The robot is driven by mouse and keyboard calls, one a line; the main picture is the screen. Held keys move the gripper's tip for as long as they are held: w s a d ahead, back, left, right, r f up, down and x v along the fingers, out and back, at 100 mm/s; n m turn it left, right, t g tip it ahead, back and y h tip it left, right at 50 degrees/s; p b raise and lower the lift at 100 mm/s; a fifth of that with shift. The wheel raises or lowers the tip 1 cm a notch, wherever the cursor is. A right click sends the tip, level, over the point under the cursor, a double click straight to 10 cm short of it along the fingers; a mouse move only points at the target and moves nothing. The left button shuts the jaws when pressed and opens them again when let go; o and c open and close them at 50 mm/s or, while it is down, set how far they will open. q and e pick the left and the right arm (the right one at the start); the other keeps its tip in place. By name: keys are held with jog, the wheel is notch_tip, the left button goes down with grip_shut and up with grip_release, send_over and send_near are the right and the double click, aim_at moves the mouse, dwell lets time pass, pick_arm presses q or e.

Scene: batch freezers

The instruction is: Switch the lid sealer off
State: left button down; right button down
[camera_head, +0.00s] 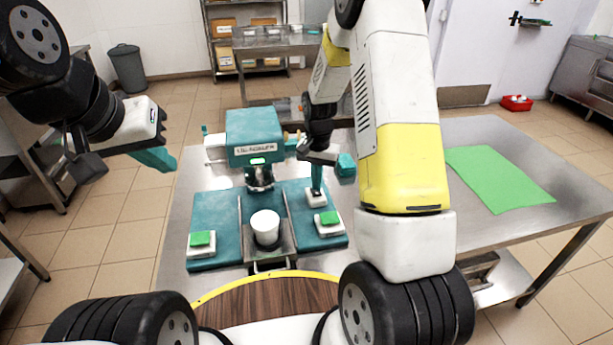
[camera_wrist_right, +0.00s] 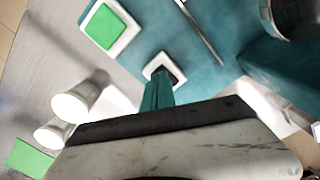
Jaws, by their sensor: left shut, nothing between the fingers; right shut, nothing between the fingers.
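The lid sealer (camera_head: 252,137) is a teal machine with a lit green display (camera_head: 258,161) on its front. A white cup (camera_head: 265,228) stands on the metal slide below its sealing head. A small white box with a dark top (camera_head: 315,198) sits on the right of the teal base; it also shows in the right wrist view (camera_wrist_right: 153,67). My right gripper (camera_head: 316,187) is shut, pointing down at this box; its teal fingertips (camera_wrist_right: 158,84) overlap the dark top, and contact is unclear. The switch position is hidden. My left gripper (camera_head: 160,160) is shut and empty, left of the sealer.
Green buttons on white boxes stand at the base's left (camera_head: 201,239) and right (camera_head: 329,218) front corners. A green mat (camera_head: 499,178) lies on the steel table at right. White cups (camera_wrist_right: 75,102) show in the right wrist view. My right arm hides part of the table.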

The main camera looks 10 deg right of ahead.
aim_at(317, 193)
jog(key=shift+f, duration=0.9)
dwell(0.3)
jog(key=shift+r, duration=3.5)
jog(key=s+a+r+n+t+y, duration=0.1)
jog(key=s+r+t, duration=0.1)
jog(key=s+r, duration=0.5)
jog(key=s+r+n+t, duration=0.15)
jog(key=s+r, duration=0.25)
jog(key=r, duration=0.6)
jog(key=s+a+r+n+t+y, duration=0.1)
jog(key=s+r, duration=0.5)
jog(key=s, duration=0.7)
jog(key=n+t, duration=0.1)
jog(key=n, duration=0.1)
jog(key=shift+s+n+t, duration=0.15)
jog(key=shift+n+t, duration=0.2)
jog(key=shift+a, duration=0.1)
